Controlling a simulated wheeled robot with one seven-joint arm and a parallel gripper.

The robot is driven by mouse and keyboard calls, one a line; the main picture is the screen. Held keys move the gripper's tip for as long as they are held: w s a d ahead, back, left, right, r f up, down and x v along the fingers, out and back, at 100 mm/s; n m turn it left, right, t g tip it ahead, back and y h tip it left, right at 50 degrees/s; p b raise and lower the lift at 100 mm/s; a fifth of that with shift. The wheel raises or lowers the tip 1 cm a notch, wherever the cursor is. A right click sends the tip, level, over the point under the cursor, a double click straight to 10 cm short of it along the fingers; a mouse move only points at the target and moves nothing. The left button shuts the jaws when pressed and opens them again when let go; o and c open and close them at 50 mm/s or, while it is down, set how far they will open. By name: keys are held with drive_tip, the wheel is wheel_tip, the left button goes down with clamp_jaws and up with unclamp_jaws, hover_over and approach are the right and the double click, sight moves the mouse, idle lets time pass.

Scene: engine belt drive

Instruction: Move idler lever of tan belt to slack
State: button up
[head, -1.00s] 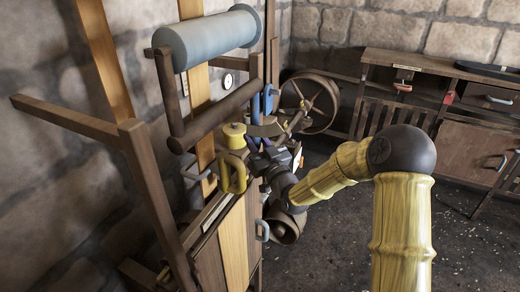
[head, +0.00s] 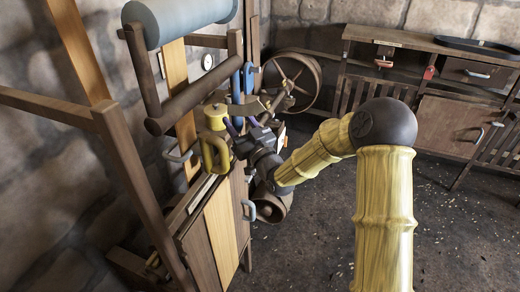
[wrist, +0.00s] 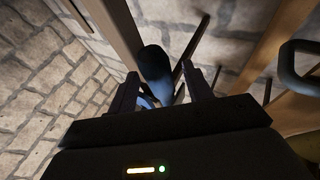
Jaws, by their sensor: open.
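My gripper (head: 240,132) is at the machine, among the parts right of a yellow handle (head: 213,152). In the wrist view my gripper (wrist: 160,92) has its two fingers apart. A dark blue rounded handle (wrist: 155,66) stands between and beyond the fingertips; contact cannot be told. Two upright blue bars (head: 236,86) show just above my gripper in the head view; whether one is that handle is unclear. Tan strips run up the machine front (head: 226,225) and behind the roller (head: 178,85); I cannot tell whether they are the belt. The idler lever cannot be identified surely.
A grey-blue roller (head: 180,18) and a dark bar (head: 195,98) hang above left. A spoked wheel (head: 293,80) is behind the machine. A grey loop handle (head: 249,210) is below my gripper. A wooden cabinet (head: 445,125) stands right, with open floor (head: 455,225) before it.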

drive_tip(key=b+v, duration=0.3)
drive_tip(key=v, duration=1.3)
drive_tip(key=shift+d, duration=0.15)
drive_tip(key=s+d+f+m+g+h, duration=0.1)
drive_tip(key=d+f+m+g+h, duration=0.1)
drive_tip(key=d+f+g+h, duration=0.75)
drive_tip(key=s+d+f+m+g+h, duration=0.1)
drive_tip(key=s+d+m+g+h, duration=0.15)
drive_tip(key=s, duration=0.45)
drive_tip(key=s+d+f+m+g+h, duration=0.1)
drive_tip(key=s+m+g, duration=0.2)
drive_tip(key=s, duration=0.5)
wheel_tip(320, 180, up, 16)
drive_tip(key=p, duration=1.6)
drive_tip(key=shift+d+r, duration=0.2)
drive_tip(key=shift+d, duration=0.1)
